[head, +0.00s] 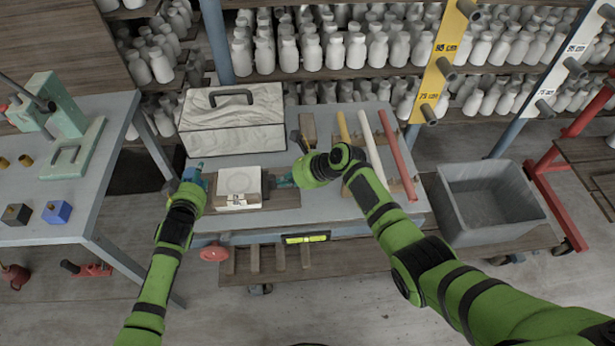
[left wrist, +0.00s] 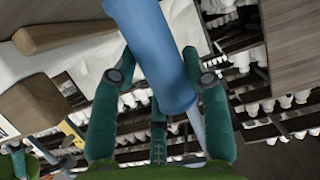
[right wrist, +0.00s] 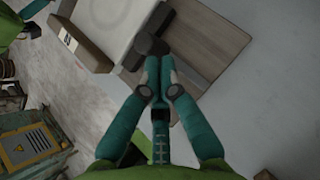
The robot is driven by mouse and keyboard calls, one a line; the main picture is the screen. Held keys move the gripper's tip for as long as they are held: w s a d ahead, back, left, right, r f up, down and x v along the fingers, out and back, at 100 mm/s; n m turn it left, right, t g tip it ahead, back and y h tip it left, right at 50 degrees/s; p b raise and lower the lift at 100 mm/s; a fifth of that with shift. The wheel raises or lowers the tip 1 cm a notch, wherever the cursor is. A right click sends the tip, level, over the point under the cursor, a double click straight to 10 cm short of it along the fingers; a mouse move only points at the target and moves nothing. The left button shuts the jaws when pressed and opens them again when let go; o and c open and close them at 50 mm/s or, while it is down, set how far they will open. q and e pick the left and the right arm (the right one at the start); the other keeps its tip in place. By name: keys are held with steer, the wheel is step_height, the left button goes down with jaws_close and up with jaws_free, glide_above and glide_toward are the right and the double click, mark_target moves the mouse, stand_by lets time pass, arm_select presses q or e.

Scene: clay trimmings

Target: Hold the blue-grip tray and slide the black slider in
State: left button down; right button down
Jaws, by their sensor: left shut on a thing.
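The wooden tray (head: 225,206) lies on the cart with a pale square slab (head: 238,181) on it. Its blue grip (left wrist: 160,50) fills the space between the fingers of my left gripper (left wrist: 160,85), which is shut on it. In the head view my left gripper (head: 192,182) is at the tray's left end. The black slider (right wrist: 146,48) sits beside the slab in the right wrist view. My right gripper (right wrist: 158,62) has its fingers together, with the tips right at the slider. Whether they touch it I cannot tell. In the head view my right gripper (head: 287,182) is at the tray's right side.
A white marbled case (head: 232,125) with a dark handle stands behind the tray. Yellow, white and red rods (head: 397,155) lie to the right. A grey bin (head: 490,200) stands right of the cart. A green press (head: 70,130) is on the left table.

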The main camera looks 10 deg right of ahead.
steer(key=shift+s+d+f, duration=0.1)
steer(key=shift+s+d, duration=0.1)
steer(key=shift+d, duration=0.25)
steer(key=d, duration=0.1)
steer(key=s+d, duration=0.1)
steer(key=shift+s+d, duration=0.25)
steer(key=shift+d, duration=0.1)
steer(key=v, duration=0.9)
steer(key=c, duration=1.8)
jaws_free()
steer(key=shift+s+d+r, duration=0.1)
steer(key=shift+r, duration=0.2)
steer(key=shift+c, duration=0.2)
steer(key=o, duration=0.7)
steer(key=shift+r, duration=0.15)
steer(key=shift+c, duration=0.2)
steer(key=shift+o, duration=0.3)
steer(key=shift+a+r+n, duration=0.1)
steer(key=shift+a+n, duration=0.25)
steer(key=shift+n, duration=0.15)
steer(key=n+h, duration=0.7)
steer(key=n, duration=1.7)
glide_toward(272, 177)
steer(key=x, duration=0.9)
